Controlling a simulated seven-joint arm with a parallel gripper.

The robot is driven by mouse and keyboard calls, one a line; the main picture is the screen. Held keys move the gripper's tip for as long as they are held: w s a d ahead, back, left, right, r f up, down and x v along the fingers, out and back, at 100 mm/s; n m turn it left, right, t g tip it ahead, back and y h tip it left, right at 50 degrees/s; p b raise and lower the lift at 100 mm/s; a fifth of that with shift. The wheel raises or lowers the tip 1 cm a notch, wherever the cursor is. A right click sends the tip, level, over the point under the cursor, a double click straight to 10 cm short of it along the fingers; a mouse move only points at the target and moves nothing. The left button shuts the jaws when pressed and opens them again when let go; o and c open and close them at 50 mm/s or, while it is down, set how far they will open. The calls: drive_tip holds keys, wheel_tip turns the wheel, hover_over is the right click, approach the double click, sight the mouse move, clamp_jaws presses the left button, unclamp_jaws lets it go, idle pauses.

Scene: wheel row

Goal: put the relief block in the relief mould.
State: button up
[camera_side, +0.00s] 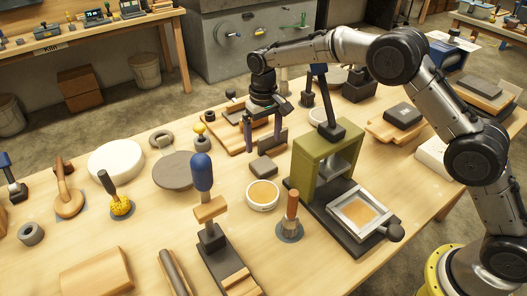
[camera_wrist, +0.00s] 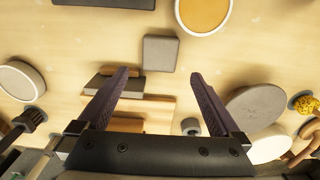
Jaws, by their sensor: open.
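My gripper (camera_side: 263,144) hangs above the middle of the table, fingers pointing down. In the wrist view its two dark fingers (camera_wrist: 160,76) are apart with nothing held between them. A small flat grey block (camera_side: 262,167), which may be the relief block, lies on the table just in front of the gripper. In the wrist view this block (camera_wrist: 160,52) lies beyond the fingertips, nearly centred between them. I cannot tell for sure which thing is the relief mould; a shallow round dish with an orange inside (camera_side: 263,194) stands near the block.
A green press (camera_side: 315,170) with a framed tray (camera_side: 362,213) stands close on the right. A wooden board (camera_wrist: 150,108) with a dark upright slab lies under the gripper. A grey disc (camera_side: 177,171) and blue-topped tool (camera_side: 202,172) stand left. Another dark block (camera_side: 402,116) sits on boards at right.

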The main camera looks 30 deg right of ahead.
wheel_tip(320, 180, up, 2)
drive_tip(key=shift+r, duration=0.2)
idle(0.4)
drive_tip(key=m, duration=1.8)
hover_over(263, 167)
drive_tip(key=f, duration=0.7)
drive_tip(key=shift+s+d, duration=0.1)
drive_tip(key=shift+s, duration=0.2)
drive_tip(key=shift+w+f, duration=0.2)
drive_tip(key=shift+f, duration=2.45)
drive_tip(key=shift+c, duration=0.3)
